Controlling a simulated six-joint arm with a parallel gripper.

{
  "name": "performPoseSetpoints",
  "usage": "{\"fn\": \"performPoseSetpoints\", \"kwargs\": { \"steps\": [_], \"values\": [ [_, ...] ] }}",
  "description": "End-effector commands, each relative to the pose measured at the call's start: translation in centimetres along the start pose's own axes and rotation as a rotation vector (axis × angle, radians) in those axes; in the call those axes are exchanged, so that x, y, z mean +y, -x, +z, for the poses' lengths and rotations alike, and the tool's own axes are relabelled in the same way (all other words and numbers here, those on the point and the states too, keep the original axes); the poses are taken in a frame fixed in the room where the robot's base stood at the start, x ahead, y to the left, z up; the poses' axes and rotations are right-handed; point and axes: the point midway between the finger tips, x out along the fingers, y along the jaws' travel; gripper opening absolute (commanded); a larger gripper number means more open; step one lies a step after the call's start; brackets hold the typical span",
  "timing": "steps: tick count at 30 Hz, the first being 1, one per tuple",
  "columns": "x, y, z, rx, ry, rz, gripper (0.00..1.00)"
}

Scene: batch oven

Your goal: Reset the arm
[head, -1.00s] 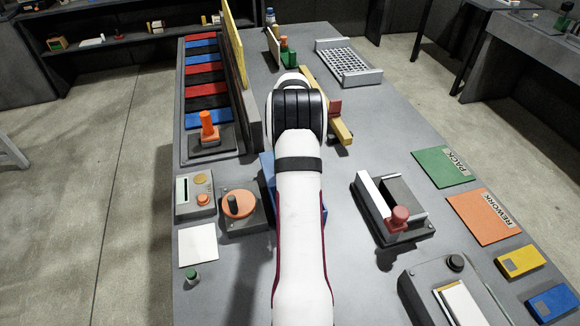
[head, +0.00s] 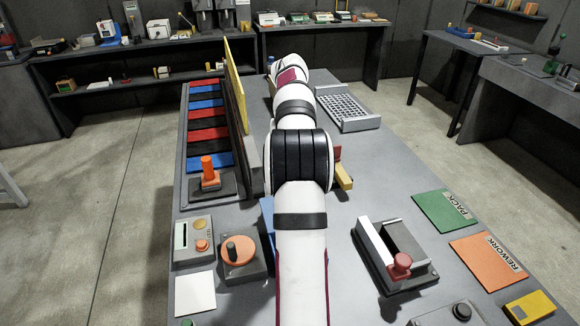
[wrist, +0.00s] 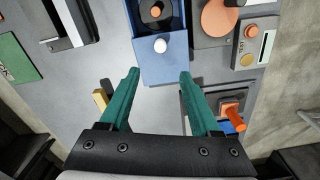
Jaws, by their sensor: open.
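My gripper (wrist: 160,82) is open in the wrist view, its two green fingers spread with nothing between them. The blue fixture is almost wholly covered by the arm there.
A yellow-edged upright panel (head: 236,95) and an orange-handled lever (head: 208,170) stand left of my arm. A red-knobbed device (head: 399,262), a slotted rack (head: 348,108), and the green PACK (head: 440,208) and orange REWORK (head: 485,255) mats lie right. Open table lies right of the arm.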

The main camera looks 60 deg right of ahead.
Motion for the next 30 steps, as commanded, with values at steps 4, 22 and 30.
{"fn": "performPoseSetpoints", "kwargs": {
  "steps": [4,22,30],
  "values": [
    [0.0,0.4,0.0,-0.001,0.000,0.000,0.64],
    [-13.2,4.7,12.9,-0.018,0.201,-0.046,0.64],
    [-15.8,2.3,38.5,-0.087,0.474,-0.098,0.64]
  ]
}}
